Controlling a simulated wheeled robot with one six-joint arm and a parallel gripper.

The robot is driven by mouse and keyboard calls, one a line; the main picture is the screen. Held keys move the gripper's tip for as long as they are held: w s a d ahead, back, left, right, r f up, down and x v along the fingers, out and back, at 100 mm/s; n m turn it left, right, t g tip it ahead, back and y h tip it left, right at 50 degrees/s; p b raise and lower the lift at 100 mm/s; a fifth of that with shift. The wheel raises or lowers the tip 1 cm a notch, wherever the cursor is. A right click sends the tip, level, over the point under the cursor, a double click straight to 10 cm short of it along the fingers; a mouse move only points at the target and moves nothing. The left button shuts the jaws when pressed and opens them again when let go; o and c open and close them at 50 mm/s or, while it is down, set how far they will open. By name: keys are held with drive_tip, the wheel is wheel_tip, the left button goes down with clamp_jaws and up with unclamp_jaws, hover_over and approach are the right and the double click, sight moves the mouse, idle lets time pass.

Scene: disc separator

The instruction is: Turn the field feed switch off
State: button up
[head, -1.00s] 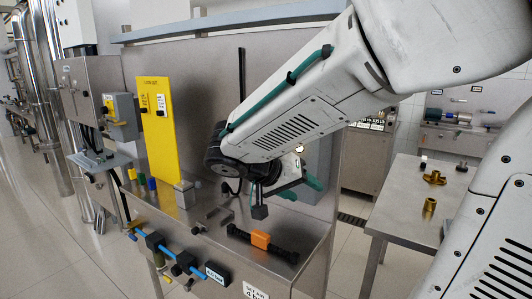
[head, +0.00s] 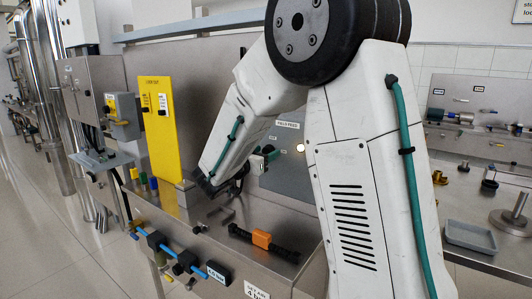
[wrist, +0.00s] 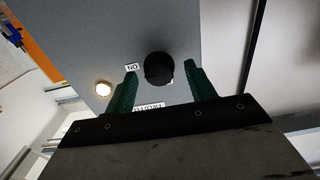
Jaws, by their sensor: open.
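The field feed switch is a round black knob (wrist: 158,69) on a grey panel (head: 287,180). In the wrist view an "ON" label (wrist: 131,68) is beside it, and a lit pale lamp (wrist: 103,88) is close by. My gripper (wrist: 161,72) is open, with one green finger on each side of the knob in the picture. I cannot tell whether the fingers touch it or how deep they reach. In the head view my gripper (head: 268,153) is at the panel under the "FIELD FEED" label (head: 288,124), left of the lamp (head: 300,147); my arm hides the knob there.
A yellow board (head: 158,130) stands left of my arm. An orange block on a black bar (head: 262,240) lies on the steel bench (head: 215,240) below. A side table (head: 480,262) with brass parts and a grey tray (head: 470,236) is at the right.

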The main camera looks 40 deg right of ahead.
drive_tip(key=shift+x, duration=0.75)
drive_tip(key=c, duration=1)
